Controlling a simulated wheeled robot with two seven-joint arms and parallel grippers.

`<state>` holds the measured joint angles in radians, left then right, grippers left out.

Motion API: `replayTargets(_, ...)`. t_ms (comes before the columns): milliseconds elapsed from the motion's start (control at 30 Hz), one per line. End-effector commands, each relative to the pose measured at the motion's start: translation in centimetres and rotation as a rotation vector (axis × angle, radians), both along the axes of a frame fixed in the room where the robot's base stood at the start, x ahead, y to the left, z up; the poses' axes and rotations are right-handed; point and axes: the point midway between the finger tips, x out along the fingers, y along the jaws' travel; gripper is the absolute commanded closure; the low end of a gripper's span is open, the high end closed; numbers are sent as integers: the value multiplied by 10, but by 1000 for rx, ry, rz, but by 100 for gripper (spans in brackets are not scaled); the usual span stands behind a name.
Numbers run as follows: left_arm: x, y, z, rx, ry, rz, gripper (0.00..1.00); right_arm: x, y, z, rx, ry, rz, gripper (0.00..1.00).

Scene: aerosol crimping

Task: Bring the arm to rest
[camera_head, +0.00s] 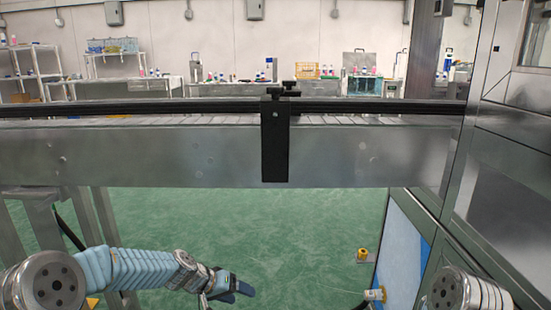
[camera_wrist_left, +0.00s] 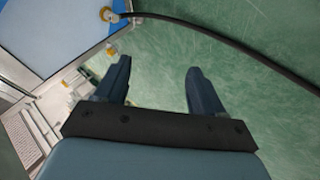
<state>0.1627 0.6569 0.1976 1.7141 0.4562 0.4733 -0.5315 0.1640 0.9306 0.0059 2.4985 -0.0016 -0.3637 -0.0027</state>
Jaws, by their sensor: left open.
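My left arm comes in from the lower left in the head view and hangs low over the green floor. Its gripper (camera_head: 238,289) is in front of and below the conveyor. In the left wrist view the gripper (camera_wrist_left: 157,85) has its two dark blue fingers spread apart, with nothing between them but green floor. My right arm shows only as a link at the lower right of the head view; its gripper is out of view.
A metal conveyor (camera_head: 130,155) with a black bracket (camera_head: 275,140) crosses the head view. A steel machine cabinet (camera_head: 505,190) stands at the right. A black cable (camera_wrist_left: 225,38) runs above the fingers in the wrist view. Green floor (camera_head: 270,230) is open around the left gripper.

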Motion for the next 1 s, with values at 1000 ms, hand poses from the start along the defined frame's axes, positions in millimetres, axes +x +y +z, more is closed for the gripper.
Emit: replayTargets(1000, -285, 10, -213, 260, 390, 143, 31, -2, 5, 16, 8, 4, 9, 30)
